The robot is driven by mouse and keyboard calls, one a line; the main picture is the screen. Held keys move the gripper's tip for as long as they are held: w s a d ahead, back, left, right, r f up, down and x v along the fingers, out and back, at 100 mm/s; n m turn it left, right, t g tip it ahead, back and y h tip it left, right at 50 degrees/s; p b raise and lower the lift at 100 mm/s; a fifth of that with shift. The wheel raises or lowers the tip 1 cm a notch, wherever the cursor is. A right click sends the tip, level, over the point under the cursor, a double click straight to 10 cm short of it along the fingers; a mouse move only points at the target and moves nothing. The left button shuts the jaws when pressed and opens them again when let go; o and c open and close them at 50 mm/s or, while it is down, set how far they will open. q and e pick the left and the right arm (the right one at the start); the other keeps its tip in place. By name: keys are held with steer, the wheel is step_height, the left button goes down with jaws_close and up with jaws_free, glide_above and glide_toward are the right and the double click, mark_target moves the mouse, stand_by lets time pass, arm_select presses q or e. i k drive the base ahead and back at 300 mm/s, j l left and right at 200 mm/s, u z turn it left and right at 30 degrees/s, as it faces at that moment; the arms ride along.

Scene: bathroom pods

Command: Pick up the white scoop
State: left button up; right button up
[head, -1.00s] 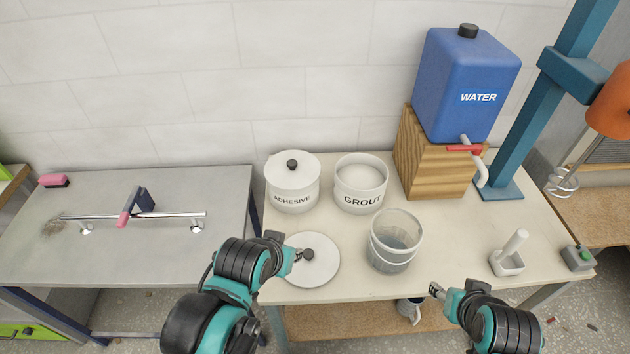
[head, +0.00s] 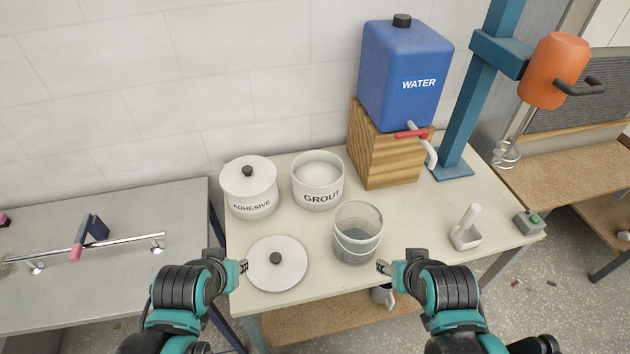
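The white scoop (head: 467,230) stands on the right part of the table, its handle pointing up and its boxy end resting on the tabletop. My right gripper (head: 382,267) is near the table's front edge, to the left of the scoop and apart from it, just right of the clear bucket. My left gripper (head: 243,266) is beside the left rim of the loose white lid (head: 277,264). Both grippers look empty, but their fingertips are too small to tell whether they are open or shut.
A clear bucket (head: 357,234) stands mid-table. Behind it are the open grout pot (head: 318,182), lidded adhesive pot (head: 250,189) and blue water tank (head: 405,75) on a wooden block. A mixer stand (head: 465,110) and a button box (head: 528,223) are at right.

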mark_target(466, 236)
steer(key=z, duration=1.35)
